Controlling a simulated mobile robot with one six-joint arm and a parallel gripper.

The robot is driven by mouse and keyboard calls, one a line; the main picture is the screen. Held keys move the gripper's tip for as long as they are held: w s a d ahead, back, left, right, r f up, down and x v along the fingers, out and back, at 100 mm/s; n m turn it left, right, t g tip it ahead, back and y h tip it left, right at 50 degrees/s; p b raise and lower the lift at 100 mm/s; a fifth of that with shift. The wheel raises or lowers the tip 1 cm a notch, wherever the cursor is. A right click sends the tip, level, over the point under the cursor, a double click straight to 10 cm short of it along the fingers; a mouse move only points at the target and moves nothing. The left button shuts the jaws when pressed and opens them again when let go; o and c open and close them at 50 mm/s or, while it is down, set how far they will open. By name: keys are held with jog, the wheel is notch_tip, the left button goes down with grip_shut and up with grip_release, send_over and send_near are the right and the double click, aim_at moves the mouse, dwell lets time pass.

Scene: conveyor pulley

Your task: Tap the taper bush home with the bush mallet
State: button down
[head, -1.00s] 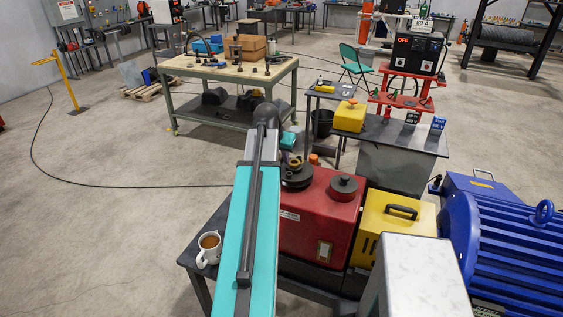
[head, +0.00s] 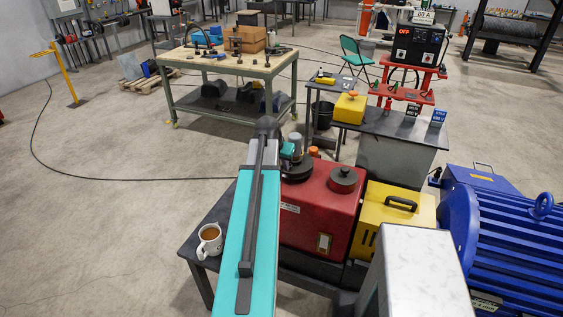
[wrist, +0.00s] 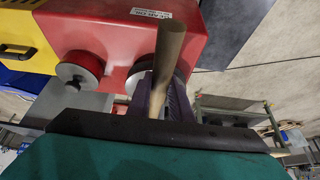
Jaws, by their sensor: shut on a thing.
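My gripper (wrist: 161,92) is shut on a wooden-handled tool, which I take to be the bush mallet (wrist: 169,45). In the wrist view its pale handle runs up between the fingers to a darker brown end. I cannot make out the mallet's striking head. Behind the fingers is one dark pulley (head: 297,170) on the red conveyor drive housing (head: 320,205). The second pulley (head: 343,179) stands apart, at the left in the wrist view (wrist: 78,70). The taper bush cannot be told apart from the pulley and fingers. In the head view my arm hides most of the gripper.
A yellow case (head: 398,212) and a blue motor (head: 510,235) stand right of the red housing. A mug (head: 210,240) sits on the dark bench's left corner. A workbench (head: 228,68) stands behind, with open floor at left.

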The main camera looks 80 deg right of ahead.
jog(key=shift+r, duration=3.4)
notch_tip(320, 180, down, 7)
jog(key=shift+f, duration=0.1)
jog(key=shift+r, duration=3.45)
